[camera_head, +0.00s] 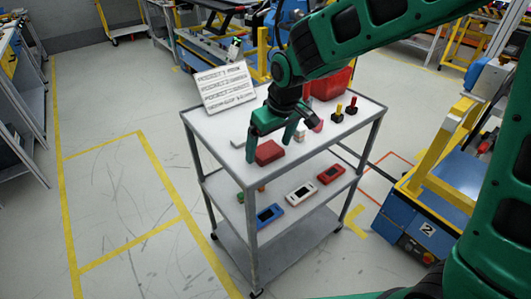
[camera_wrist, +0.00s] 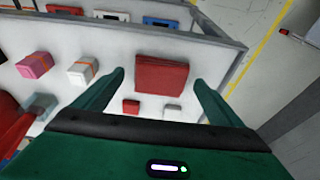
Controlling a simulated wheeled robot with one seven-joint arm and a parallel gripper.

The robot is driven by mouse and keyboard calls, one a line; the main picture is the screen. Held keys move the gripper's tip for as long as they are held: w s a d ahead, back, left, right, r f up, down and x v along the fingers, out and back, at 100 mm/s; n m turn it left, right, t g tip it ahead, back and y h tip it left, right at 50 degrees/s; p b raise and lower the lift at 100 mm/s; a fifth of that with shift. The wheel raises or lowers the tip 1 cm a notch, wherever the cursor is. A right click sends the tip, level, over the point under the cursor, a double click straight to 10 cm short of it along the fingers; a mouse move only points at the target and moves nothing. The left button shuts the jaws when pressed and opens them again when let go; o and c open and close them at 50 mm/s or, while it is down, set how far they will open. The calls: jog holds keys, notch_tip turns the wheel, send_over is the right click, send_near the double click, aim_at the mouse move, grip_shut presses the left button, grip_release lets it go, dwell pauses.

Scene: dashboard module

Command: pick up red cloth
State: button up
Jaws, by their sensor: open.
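A red folded cloth (camera_head: 269,153) lies flat near the front edge of the cart's white top shelf. In the wrist view the cloth (camera_wrist: 161,76) is a dark red rectangle, centred ahead of the fingers. My green gripper (camera_head: 270,146) points down at the top shelf, with its fingers close to the cloth. In the wrist view my gripper (camera_wrist: 159,78) is open, with one finger on each side of the cloth and visible gaps between. Nothing is held. The exact height of the fingertips over the shelf is hard to tell.
Pink (camera_wrist: 34,65) and white-orange (camera_wrist: 82,70) boxes stand left of the fingers. A small red block (camera_wrist: 131,106) lies between the fingers. A red bin (camera_head: 332,84), a sign board (camera_head: 225,87) and black blocks (camera_head: 337,115) share the top shelf (camera_head: 213,122). Devices lie below.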

aim_at(266, 147)
jog(key=shift+f, duration=0.35)
jog(key=shift+c, duration=0.6)
jog(key=c, duration=1)
jog(key=shift+r, duration=0.15)
jog(key=shift+w+r, duration=0.1)
jog(key=shift+r, duration=0.45)
notch_tip(266, 147, up, 3)
jog(key=shift+f, duration=0.2)
jog(key=s+a+r, duration=0.2)
jog(key=s, duration=0.1)
jog(key=s+a+r, duration=0.2)
jog(key=s, duration=0.1)
jog(key=s+a+r, duration=0.3)
jog(key=shift+s+a+r, duration=0.1)
jog(key=shift+s, duration=0.05)
